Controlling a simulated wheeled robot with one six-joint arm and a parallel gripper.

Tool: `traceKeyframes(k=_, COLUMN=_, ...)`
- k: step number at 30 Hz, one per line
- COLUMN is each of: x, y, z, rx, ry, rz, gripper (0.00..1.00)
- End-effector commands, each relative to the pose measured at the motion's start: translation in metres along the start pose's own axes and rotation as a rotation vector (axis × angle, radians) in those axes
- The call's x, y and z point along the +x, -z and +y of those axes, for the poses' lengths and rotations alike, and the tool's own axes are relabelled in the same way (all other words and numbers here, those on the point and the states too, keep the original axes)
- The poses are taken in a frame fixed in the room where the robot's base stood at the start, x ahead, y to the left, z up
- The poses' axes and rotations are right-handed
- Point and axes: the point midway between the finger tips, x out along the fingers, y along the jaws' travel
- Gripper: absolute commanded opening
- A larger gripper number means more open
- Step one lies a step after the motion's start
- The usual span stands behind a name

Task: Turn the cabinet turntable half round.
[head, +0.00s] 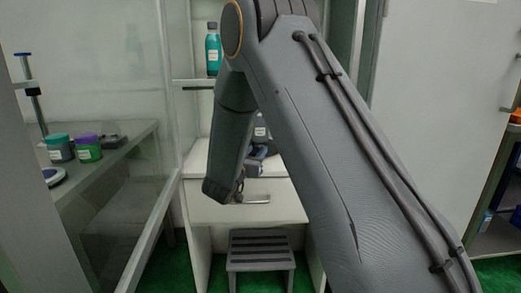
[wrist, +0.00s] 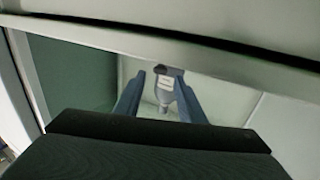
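The cabinet (head: 196,130) stands open in the middle of the head view, with a white counter and a drawer. I cannot clearly make out a turntable; my arm hides much of the cabinet. My gripper (head: 258,158) is inside it, just above the counter and near a dark item with a white label (head: 261,130). In the wrist view my gripper (wrist: 161,82) has its two blue fingers apart. A pale grey piece with a dark top (wrist: 163,92) shows between them; I cannot tell whether they touch it.
A teal bottle (head: 213,50) stands on the upper shelf. A glass panel (head: 150,200) is at the left, with teal (head: 60,148) and purple-lidded (head: 88,148) jars behind it. A grey step stool (head: 260,250) is under the drawer (head: 245,207). A pale door (head: 440,110) is at the right.

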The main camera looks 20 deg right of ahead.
Motion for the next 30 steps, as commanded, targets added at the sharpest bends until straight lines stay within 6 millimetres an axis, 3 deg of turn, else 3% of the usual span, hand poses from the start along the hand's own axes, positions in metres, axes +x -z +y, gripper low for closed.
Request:
traceKeyframes(k=10, x=0.050, y=-0.001, z=0.000, rx=0.001, ry=0.000, rz=-0.001, gripper=0.36)
traceKeyframes(k=22, x=0.058, y=0.000, z=0.000, rx=0.000, ry=0.002, rz=-0.002, gripper=0.36)
traceKeyframes(k=28, x=0.058, y=0.000, z=0.000, rx=0.000, ry=0.002, rz=-0.002, gripper=0.04)
traceKeyframes(k=30, x=0.058, y=0.000, z=0.000, rx=0.000, ry=0.002, rz=-0.002, gripper=0.00)
